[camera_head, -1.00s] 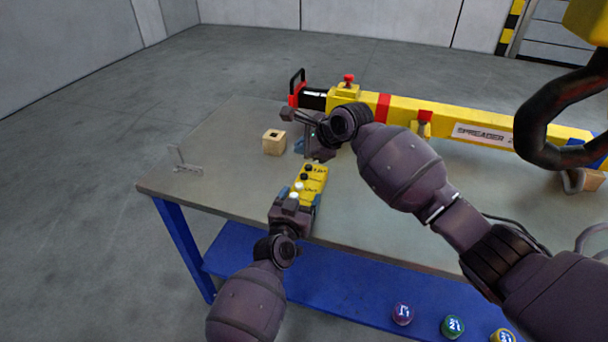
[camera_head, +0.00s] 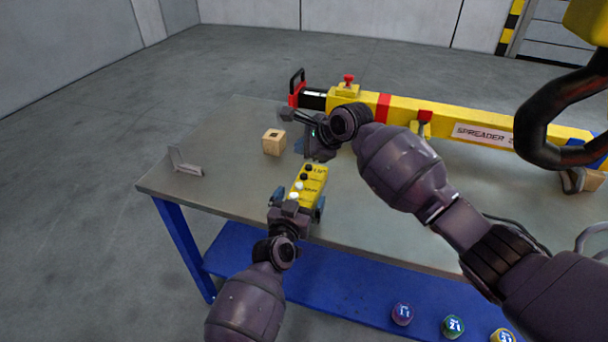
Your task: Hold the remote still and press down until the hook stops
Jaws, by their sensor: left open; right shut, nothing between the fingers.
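The yellow remote (camera_head: 311,183) with black and white buttons lies on the table, near its front edge. My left gripper (camera_head: 298,203) is at the remote's near end, with its blue-padded fingers spread to either side. It is open, and the near end is partly hidden by it. My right gripper (camera_head: 301,149) is shut and empty, above the table just beyond the remote's far end. A big dark hook (camera_head: 531,130) hangs at the right, in front of the yellow spreader beam (camera_head: 456,121).
The grey table (camera_head: 222,140) holds a wooden block (camera_head: 274,142) with a hole and a small grey bracket (camera_head: 186,164) at the left. The beam lies along the back. Several coloured round pieces sit on the blue lower shelf (camera_head: 345,290). The table's left part is mostly clear.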

